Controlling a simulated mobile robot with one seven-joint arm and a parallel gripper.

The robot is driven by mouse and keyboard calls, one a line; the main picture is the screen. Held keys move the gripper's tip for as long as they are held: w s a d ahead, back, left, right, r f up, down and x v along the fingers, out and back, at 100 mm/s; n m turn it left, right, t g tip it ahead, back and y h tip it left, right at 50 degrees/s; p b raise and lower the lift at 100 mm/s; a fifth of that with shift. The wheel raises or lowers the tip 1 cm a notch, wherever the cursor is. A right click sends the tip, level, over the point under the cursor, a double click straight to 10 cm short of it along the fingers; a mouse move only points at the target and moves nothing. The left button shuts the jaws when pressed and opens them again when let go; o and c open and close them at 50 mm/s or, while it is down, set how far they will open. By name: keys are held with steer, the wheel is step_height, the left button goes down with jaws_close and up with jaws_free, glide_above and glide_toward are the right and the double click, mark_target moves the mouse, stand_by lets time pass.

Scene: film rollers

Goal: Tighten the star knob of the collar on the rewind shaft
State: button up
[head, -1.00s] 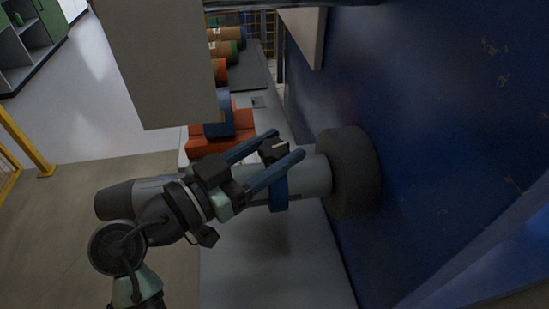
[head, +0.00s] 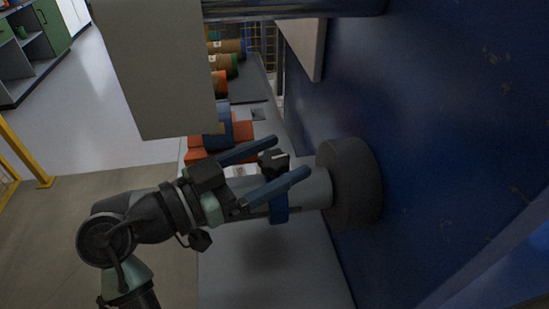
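The rewind shaft is a grey cylinder (head: 318,188) in the head view, reaching left from a dark round flange (head: 352,184) on the blue machine wall. A blue collar (head: 280,206) sits around the shaft. The dark star knob (head: 272,162) with a pale mark stands on the collar's upper side. My gripper (head: 291,157) is open, its two long blue fingers spread on either side of the knob. The far fingertip is behind the knob and the near one in front of it. I see a gap between knob and fingers; contact cannot be made out. The near finger hides part of the collar and shaft.
A blue and orange stand or roller (head: 218,135) lies behind my gripper. Several coloured rollers (head: 222,67) line a grey shelf farther back. A large beige panel (head: 155,70) hangs at upper left. The blue wall (head: 440,120) closes off the right side.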

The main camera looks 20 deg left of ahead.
steer(key=b+v, duration=0.1)
steer(key=v, duration=1.2)
stand_by(0.4)
